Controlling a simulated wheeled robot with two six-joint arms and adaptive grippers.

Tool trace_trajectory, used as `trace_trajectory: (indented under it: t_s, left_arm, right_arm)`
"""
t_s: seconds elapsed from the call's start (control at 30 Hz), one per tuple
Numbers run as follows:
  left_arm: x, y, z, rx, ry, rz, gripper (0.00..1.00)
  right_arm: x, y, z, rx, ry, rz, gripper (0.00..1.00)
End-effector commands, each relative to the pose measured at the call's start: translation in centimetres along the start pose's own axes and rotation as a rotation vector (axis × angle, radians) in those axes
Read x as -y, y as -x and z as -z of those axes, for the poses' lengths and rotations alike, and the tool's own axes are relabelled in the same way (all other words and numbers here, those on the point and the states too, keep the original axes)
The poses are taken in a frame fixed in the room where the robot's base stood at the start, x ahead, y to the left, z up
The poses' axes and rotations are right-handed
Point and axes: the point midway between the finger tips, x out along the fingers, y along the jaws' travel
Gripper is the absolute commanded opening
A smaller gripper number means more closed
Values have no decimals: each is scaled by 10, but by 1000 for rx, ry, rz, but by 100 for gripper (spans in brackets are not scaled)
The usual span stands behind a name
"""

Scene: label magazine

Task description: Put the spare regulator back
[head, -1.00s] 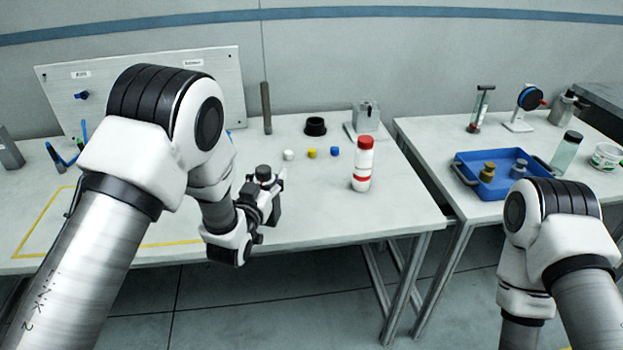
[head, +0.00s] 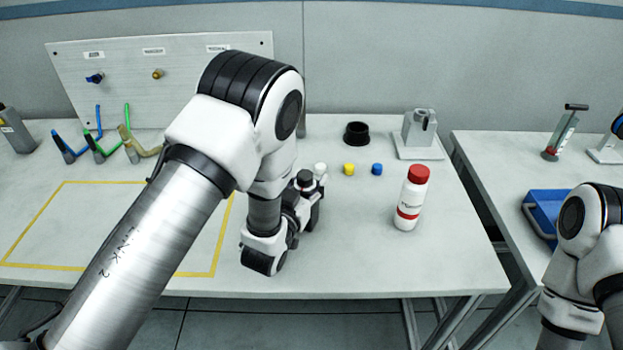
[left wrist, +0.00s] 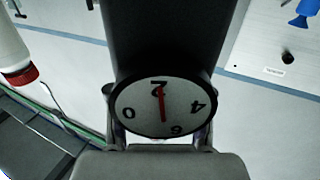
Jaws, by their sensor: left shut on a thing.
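My left gripper (head: 300,208) is shut on a dark regulator (head: 312,212) with a black knob on top. It holds the regulator at the front of the white table, in front of the small white cap. In the left wrist view the regulator's round dial (left wrist: 145,108) faces the camera, with a red needle and the figures 0, 2, 4 and 6. A labelled panel (head: 215,80) stands at the back left, with a blue fitting (head: 95,78) and a brass fitting (head: 158,74). My arm hides part of the panel. My right gripper is out of view.
A red-capped white bottle (head: 411,200) stands right of my left gripper. White (head: 320,168), yellow (head: 348,169) and blue (head: 377,169) caps, a black ring (head: 357,134) and a grey stand (head: 418,132) are behind.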

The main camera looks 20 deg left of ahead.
Motion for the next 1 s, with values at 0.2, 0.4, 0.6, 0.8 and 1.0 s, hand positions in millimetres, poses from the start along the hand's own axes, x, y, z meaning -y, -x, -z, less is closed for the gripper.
trace_trajectory:
  t_s: [0.2,0.4,0.6,0.8,1.0]
  left_arm:
    - [0,0,0,5,0,1,75]
    - [0,0,0,5,0,1,75]
    - [0,13,-1,6,0,1,75]
    - [0,61,-2,9,-2,1,75]
    - [0,106,-2,8,-1,2,75]
  right_arm:
    - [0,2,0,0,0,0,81]
    - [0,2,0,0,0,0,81]
    - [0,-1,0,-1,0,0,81]
    - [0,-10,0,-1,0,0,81]
    - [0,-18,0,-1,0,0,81]
